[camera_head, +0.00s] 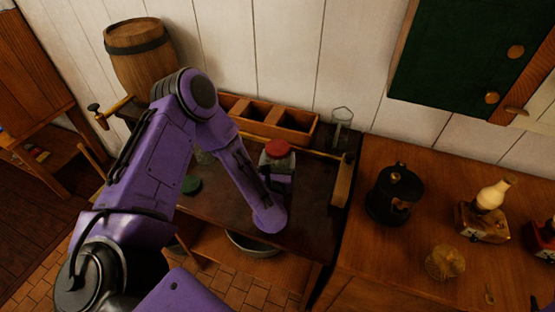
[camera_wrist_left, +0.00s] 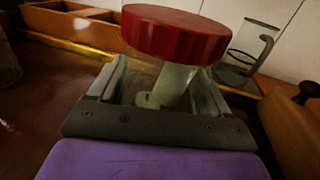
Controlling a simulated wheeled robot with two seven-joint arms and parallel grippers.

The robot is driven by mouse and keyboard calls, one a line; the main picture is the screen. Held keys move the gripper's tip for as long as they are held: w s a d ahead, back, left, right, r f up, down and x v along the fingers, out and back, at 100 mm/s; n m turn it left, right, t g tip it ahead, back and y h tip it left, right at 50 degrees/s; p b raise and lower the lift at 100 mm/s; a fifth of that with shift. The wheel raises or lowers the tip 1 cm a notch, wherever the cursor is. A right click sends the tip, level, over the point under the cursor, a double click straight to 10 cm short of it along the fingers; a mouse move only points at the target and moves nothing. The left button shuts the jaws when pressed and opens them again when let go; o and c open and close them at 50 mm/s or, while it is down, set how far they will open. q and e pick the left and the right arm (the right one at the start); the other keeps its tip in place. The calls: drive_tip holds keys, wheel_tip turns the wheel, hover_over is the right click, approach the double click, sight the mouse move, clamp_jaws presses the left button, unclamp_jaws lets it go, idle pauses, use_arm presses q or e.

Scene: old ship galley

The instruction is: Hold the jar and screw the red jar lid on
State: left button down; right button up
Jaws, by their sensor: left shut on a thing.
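The red jar lid (camera_head: 277,148) sits at the top of the jar, on the dark counter in the head view. In the wrist view the lid (camera_wrist_left: 175,33) looks slightly tilted in the picture, above the pale glass jar (camera_wrist_left: 176,85). I cannot tell whether its thread is engaged. My left gripper (camera_head: 277,172) is shut on the jar below the lid; in the wrist view its fingers (camera_wrist_left: 162,88) stand either side of the glass. The fingers and arm hide much of the jar. My right gripper is not in view.
A green lid (camera_head: 191,185) lies left on the counter. A wooden divided box (camera_head: 268,122) and a glass beaker (camera_head: 342,117) stand behind. A black pot (camera_head: 394,194) stands on the neighbouring wooden top.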

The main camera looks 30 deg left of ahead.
use_arm(q)
drive_tip(key=shift+f, duration=0.35)
